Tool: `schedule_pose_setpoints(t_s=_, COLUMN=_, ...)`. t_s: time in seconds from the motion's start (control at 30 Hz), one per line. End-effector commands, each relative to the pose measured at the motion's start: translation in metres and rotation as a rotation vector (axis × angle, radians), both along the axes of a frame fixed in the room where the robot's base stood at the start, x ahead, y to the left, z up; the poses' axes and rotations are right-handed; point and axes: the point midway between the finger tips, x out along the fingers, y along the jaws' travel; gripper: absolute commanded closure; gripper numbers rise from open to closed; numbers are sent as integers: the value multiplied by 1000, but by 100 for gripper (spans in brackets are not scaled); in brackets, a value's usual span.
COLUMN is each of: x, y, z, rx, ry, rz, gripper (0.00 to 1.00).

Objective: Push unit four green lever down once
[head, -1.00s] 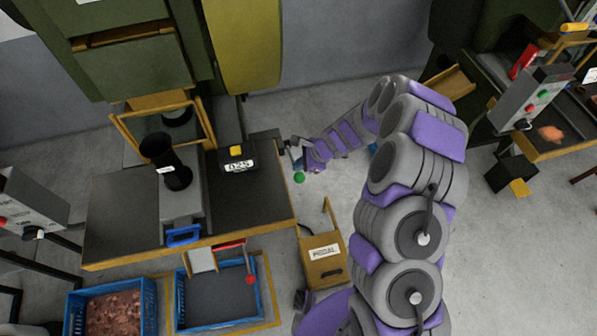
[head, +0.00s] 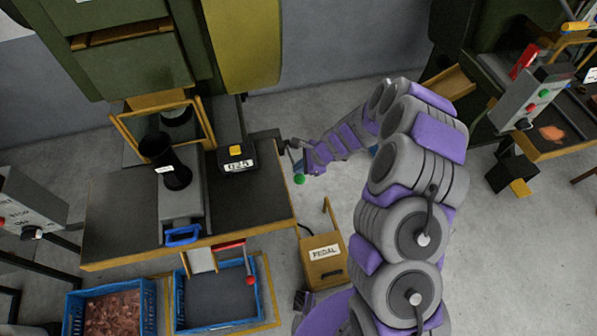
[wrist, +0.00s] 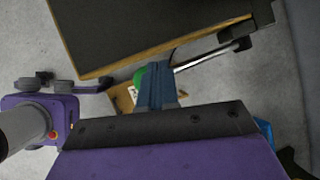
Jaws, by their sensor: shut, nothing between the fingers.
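The green knob (head: 299,179) of the lever is beside the right edge of the middle workbench. In the wrist view, the green knob (wrist: 139,76) shows partly behind my gripper's fingers, with a metal rod (wrist: 212,54) running from beside it up to the right. My gripper (wrist: 156,82) is shut and empty, right over or against the knob. In the head view my gripper (head: 294,158) is small, just above the knob. I cannot tell whether it touches the knob.
The middle workbench (head: 110,215) is close to my gripper. A red-knobbed lever (head: 250,280) hangs at its front, above a blue crate (head: 178,300). A box labelled pedal (head: 323,273) stands on the floor below my arm. Another machine's control box (head: 530,98) is at the right.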

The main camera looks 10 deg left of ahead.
Motion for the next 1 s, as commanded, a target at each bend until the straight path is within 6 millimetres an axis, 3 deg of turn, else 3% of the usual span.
schedule_pose_setpoints(t_s=1.0, x=-3, y=-2, z=-11, rx=0, ry=0, rz=0, gripper=100)
